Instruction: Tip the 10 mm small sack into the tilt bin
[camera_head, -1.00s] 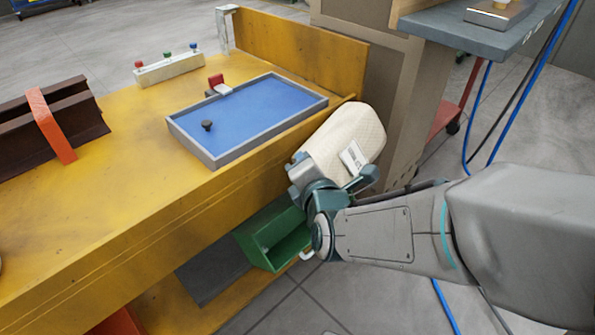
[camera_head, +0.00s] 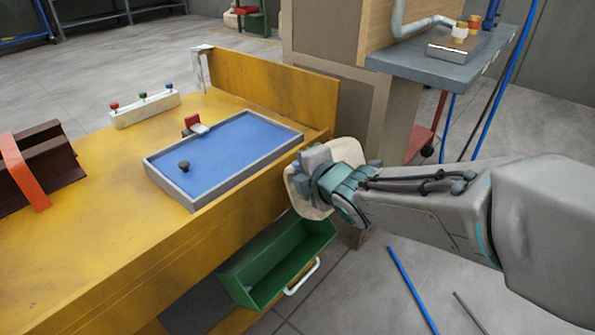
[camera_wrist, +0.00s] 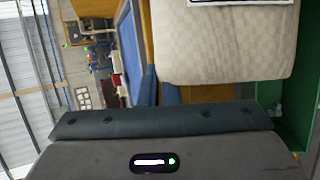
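The sack (camera_head: 299,196) is cream-coloured cloth, partly hidden behind my gripper (camera_head: 325,168). My gripper is shut on it and holds it in the air just off the bench's right edge. In the wrist view the pale woven sack (camera_wrist: 225,50) fills the upper right, with a white label at the top edge. The green tilt bin (camera_head: 239,284) is an open box with a white handle, below the bench top and below the sack. A green surface, probably the bin (camera_wrist: 298,95), shows at the right of the wrist view. The sack's size marking is not readable.
The yellow bench (camera_head: 95,235) carries a blue tray (camera_head: 235,150) with a grey rim, a block with coloured knobs (camera_head: 145,108) and a brown part with an orange strap (camera_head: 22,175). A grey shelf (camera_head: 440,72) stands behind my arm.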

